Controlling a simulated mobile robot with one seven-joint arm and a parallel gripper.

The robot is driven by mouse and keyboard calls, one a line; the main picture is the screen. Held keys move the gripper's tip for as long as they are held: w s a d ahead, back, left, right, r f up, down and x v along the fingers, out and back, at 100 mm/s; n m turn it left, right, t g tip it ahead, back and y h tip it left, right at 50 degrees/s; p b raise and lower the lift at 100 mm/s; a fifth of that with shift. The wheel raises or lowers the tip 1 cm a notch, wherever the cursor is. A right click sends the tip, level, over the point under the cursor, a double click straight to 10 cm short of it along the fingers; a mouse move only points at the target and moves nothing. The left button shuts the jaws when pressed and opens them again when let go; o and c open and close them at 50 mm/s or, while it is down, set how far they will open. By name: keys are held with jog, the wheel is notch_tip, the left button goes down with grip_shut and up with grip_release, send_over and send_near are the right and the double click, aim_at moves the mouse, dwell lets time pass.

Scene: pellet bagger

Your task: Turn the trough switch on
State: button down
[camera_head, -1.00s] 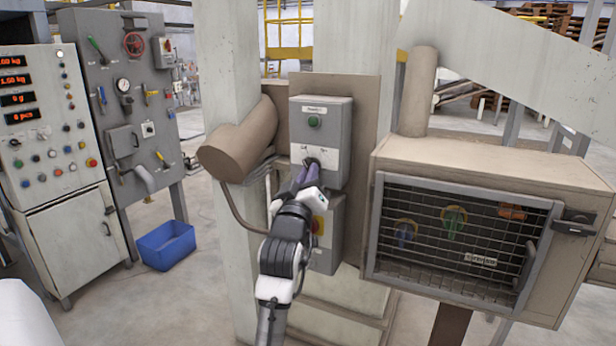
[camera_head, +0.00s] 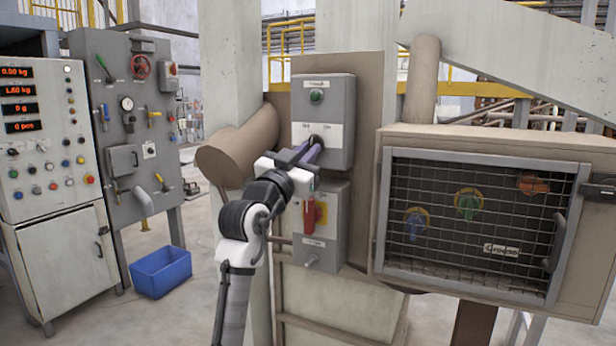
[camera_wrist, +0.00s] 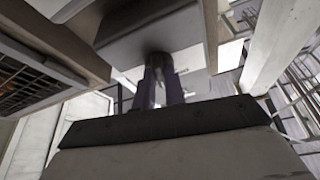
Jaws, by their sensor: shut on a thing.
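The grey switch box (camera_head: 333,104) is mounted on the tan panel beside the column, with a green light (camera_head: 316,96) at its top and a white label strip across its middle. A dark round switch knob (camera_head: 317,141) sits low on its face, mostly covered by my fingers. My gripper (camera_head: 311,150) reaches it from the lower left and is shut on the knob. In the wrist view the purple-grey fingers (camera_wrist: 163,85) meet at a dark spot on the underside of the box (camera_wrist: 150,30). The knob's pointing direction is hidden.
Directly below is a second grey box (camera_head: 328,240) with a red and yellow switch (camera_head: 312,214). A meshed cabinet (camera_head: 470,225) stands to the right. A brown pipe (camera_head: 240,148) juts out on the left. A blue bin (camera_head: 162,272) is on the floor.

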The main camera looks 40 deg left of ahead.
jog(key=shift+a+m+h+b, duration=0.15)
jog(key=shift+m+h+b, duration=1.1)
jog(key=shift+m, duration=1.45)
jog(key=shift+h, duration=0.35)
jog(key=c, duration=1.5)
grip_release()
jog(key=shift+o, duration=0.2)
jog(key=shift+s, duration=0.1)
jog(key=b+v, duration=0.2)
jog(key=v, duration=1.1)
jog(key=shift+s, duration=0.45)
jog(key=shift+r, duration=0.2)
